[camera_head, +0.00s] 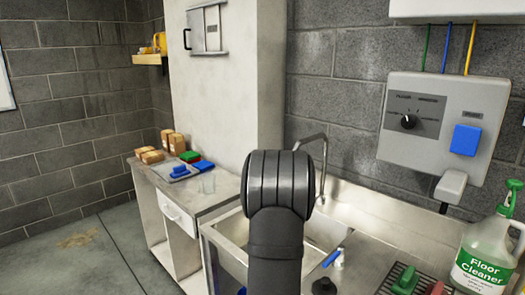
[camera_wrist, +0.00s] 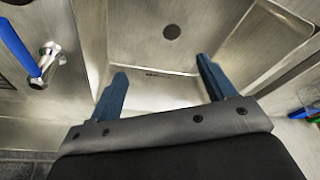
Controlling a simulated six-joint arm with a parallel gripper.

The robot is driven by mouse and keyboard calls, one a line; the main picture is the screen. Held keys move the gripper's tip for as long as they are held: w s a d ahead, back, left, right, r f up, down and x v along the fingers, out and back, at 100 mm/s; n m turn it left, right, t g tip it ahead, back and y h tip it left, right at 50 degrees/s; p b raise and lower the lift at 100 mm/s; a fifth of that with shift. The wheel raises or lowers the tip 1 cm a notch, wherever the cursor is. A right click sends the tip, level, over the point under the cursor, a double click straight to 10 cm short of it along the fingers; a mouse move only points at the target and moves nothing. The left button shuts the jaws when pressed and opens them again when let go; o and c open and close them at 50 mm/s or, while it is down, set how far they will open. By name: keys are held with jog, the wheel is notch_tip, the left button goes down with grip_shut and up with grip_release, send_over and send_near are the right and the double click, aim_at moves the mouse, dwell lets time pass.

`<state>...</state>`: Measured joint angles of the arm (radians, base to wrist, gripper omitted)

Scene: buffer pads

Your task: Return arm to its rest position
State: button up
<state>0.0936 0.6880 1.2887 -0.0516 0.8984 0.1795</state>
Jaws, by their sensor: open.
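My gripper (camera_wrist: 166,86) shows in the wrist view with its two blue-grey fingers spread apart and nothing between them. It hangs over the steel sink (camera_wrist: 205,40), whose drain is visible ahead of the fingers. In the head view my dark arm rises in the middle of the picture and covers part of the sink (camera_head: 228,228); the gripper itself is hidden there.
A blue-handled tap valve (camera_wrist: 45,68) is left of the fingers. In the head view, a curved faucet (camera_head: 322,150) stands behind my arm. A floor cleaner jug (camera_head: 485,250) and a drain rack with brushes (camera_head: 405,280) are at right. Pads (camera_head: 200,165) and boxes lie on the left counter.

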jog(key=shift+n, duration=0.7)
jog(key=a, duration=0.2)
jog(key=a+f, duration=0.1)
jog(key=s+a, duration=0.1)
jog(key=a, duration=0.1)
jog(key=shift+a+f, duration=0.25)
jog(key=shift+a, duration=0.1)
jog(key=o, duration=0.5)
jog(key=w+d+r+t, duration=0.1)
jog(key=d+r+t, duration=0.4)
jog(key=r, duration=0.6)
jog(key=w+d+r+t, duration=0.1)
jog(key=d+r+t, duration=0.35)
jog(key=r, duration=0.65)
jog(key=s+d+r+m+h, duration=0.8)
jog(key=s+d+r+h, duration=0.4)
jog(key=s+d+r, duration=0.55)
jog(key=x, duration=1)
jog(key=shift+w+d, duration=0.15)
jog(key=shift+d, duration=0.05)
